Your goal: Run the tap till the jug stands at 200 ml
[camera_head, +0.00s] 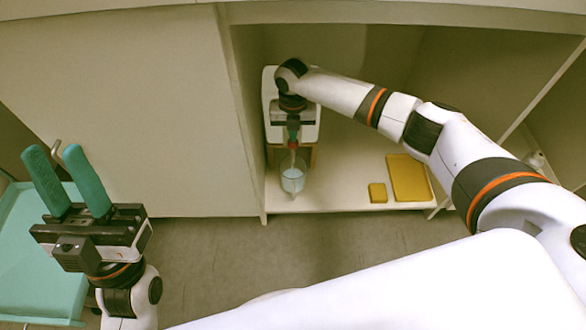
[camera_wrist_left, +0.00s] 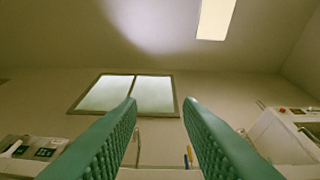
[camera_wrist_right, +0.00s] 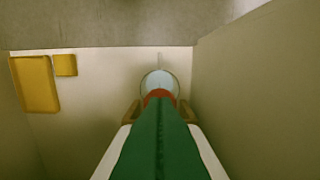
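A clear jug (camera_head: 293,180) stands on the cabinet floor below a dispenser (camera_head: 270,95) with a white body. Pale bluish liquid shows in the jug, but its level marks are too small to read. The jug also shows in the right wrist view (camera_wrist_right: 159,77). A red tap part (camera_wrist_right: 158,95) lies at the fingertips of my right gripper (camera_wrist_right: 158,103), just above the jug. The right gripper's green fingers are together; I cannot tell whether they grip or only touch the tap. My left gripper (camera_head: 54,150) is open, empty and pointing up, outside the cabinet.
A yellow tray (camera_head: 409,178) and a small yellow block (camera_head: 377,193) lie on the cabinet floor to the right of the jug. Cabinet walls close in on both sides. A teal tray or cart (camera_head: 35,275) is at the lower left, by my left arm.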

